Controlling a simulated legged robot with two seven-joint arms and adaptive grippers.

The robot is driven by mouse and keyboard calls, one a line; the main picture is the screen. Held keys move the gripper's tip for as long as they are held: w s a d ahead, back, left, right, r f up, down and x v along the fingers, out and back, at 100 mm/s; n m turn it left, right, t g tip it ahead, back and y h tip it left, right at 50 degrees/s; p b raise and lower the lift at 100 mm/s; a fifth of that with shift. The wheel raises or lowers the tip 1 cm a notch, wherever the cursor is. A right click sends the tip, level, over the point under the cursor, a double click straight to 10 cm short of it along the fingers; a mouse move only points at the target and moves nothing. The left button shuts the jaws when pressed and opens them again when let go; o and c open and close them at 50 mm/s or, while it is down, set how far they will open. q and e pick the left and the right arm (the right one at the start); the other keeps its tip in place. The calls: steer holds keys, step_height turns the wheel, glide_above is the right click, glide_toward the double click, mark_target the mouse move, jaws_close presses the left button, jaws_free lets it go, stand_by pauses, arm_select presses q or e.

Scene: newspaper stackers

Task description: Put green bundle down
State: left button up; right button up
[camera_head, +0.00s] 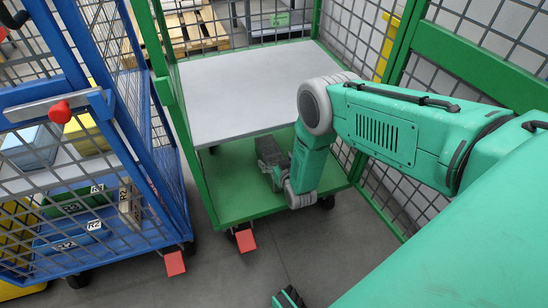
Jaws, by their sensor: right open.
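My right arm reaches in from the right to the green cage cart (213,208). My right gripper (268,152), dark grey, is low at the front edge of the cart's grey shelf (245,88), above the green lower deck (235,180). It is open; its fingertips are partly hidden by the shelf edge and wrist. I see no separate green bundle at the gripper; what lies under the shelf is hidden. A green bundle (72,203) with a white label lies on the lower deck of the blue cage cart at left.
The blue cart (150,205) also holds blue and yellow bundles on its upper shelf, behind mesh. Red pedals (246,241) stick out below the carts. Mesh walls and a green post stand at right. The grey shelf top is empty. Wooden pallets are at the back.

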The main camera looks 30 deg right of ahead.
steer(key=s+a+r+n+g+y+p, duration=0.1)
steer(key=s+a+r+g+p, duration=0.2)
steer(key=s, duration=0.7)
steer(key=s+a+r+n+g+y+p, duration=0.1)
steer(key=s+a+r+g+y+p, duration=0.15)
steer(key=s+a, duration=0.45)
steer(key=s+r+g, duration=0.3)
steer(key=s+r, duration=0.1)
steer(key=s, duration=0.6)
steer(key=s+d+r+n+g+b, duration=0.1)
steer(key=s+r+g, duration=0.3)
steer(key=s, duration=0.6)
steer(key=shift+d+r, duration=0.15)
steer(key=shift+r, duration=0.45)
steer(key=shift+s+r+g, duration=0.1)
steer(key=shift+g, duration=0.15)
